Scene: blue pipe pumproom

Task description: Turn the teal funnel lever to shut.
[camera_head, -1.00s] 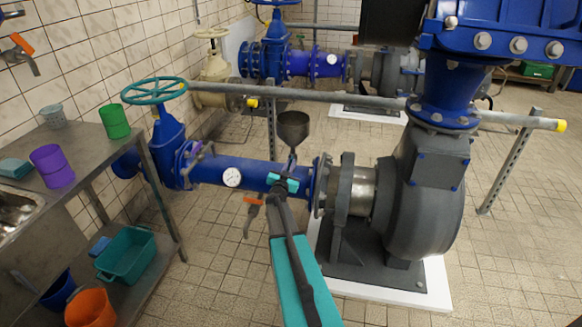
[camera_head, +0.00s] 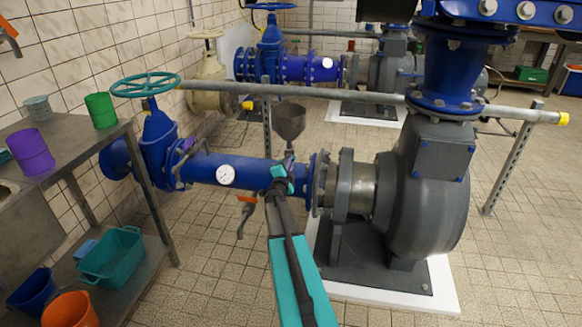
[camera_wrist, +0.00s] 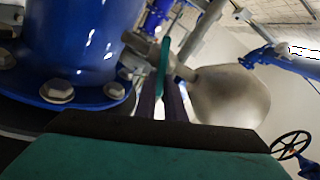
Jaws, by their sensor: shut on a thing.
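The grey funnel (camera_head: 289,121) stands above the blue pipe (camera_head: 245,170), joined to it by a thin metal stem. In the wrist view the funnel (camera_wrist: 230,95) is large, right of centre. The teal lever (camera_wrist: 165,58) shows there as a narrow strip between the dark fingers of my gripper (camera_wrist: 163,92), which is shut on it. In the head view my gripper (camera_head: 281,180) is at the valve below the funnel, in front of the pipe. It hides most of the lever and valve there.
A blue bolted flange (camera_wrist: 70,60) is close on the left in the wrist view. The grey pump (camera_head: 425,190) stands to the right. A gauge (camera_head: 225,174) and an orange-handled tap (camera_head: 245,205) are left of my gripper. A grey rail (camera_head: 320,94) runs behind the funnel.

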